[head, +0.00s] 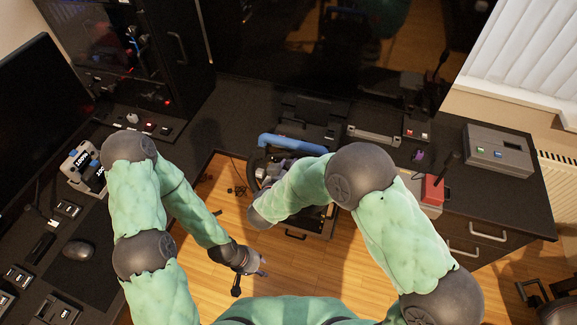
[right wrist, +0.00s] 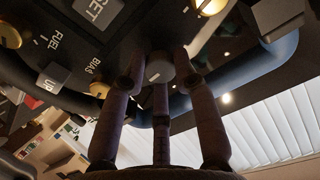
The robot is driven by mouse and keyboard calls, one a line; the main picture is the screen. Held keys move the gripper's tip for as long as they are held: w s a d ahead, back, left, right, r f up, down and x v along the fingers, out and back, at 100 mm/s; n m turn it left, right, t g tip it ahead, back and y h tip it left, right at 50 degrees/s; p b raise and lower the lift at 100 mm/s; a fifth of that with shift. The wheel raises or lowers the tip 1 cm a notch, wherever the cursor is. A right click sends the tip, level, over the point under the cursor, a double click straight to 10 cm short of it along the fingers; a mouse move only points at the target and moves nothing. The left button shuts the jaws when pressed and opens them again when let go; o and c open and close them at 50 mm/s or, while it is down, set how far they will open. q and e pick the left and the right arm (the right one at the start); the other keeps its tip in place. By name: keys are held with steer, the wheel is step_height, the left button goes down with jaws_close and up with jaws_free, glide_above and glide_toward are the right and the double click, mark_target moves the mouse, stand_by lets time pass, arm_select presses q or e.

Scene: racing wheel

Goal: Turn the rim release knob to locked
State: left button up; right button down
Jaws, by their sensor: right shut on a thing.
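In the right wrist view, my right gripper (right wrist: 160,76) has its three fingers closed around a small dark knob (right wrist: 158,66) on the dark underside-lit face of a steering wheel (right wrist: 60,47). The knob's own pointer and locked mark cannot be made out. In the head view, the wheel (head: 256,162) is partly hidden behind my right forearm, and the right fingers are not clear there. My left gripper (head: 252,274) is low in the middle, over the wooden floor, away from the wheel. Its fingers look spread and empty.
Gold-coloured knobs (right wrist: 99,90) and labelled controls sit close around the held knob. A grey box (head: 499,150) and a red block (head: 432,189) stand on the right desk. The floor (head: 205,190) between the desks is mostly clear.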

steer(key=n+p, duration=0.4)
steer(key=p, duration=0.1)
steer(key=shift+r+n, duration=0.3)
steer(key=shift+r, duration=0.05)
steer(key=n+p, duration=0.2)
steer(key=shift+w+n+p, duration=0.1)
steer(key=shift+n+p, duration=0.25)
steer(key=shift+n, duration=0.05)
steer(key=n+p, duration=0.3)
steer(key=n, duration=0.2)
steer(key=shift+a+f, duration=0.1)
steer(key=shift+f+n+p, duration=0.1)
steer(key=shift+n+p, duration=1)
steer(key=shift+n, duration=1.3)
steer(key=c, duration=1)
jaws_free()
steer(key=shift+f, duration=0.1)
steer(key=shift+o, duration=0.2)
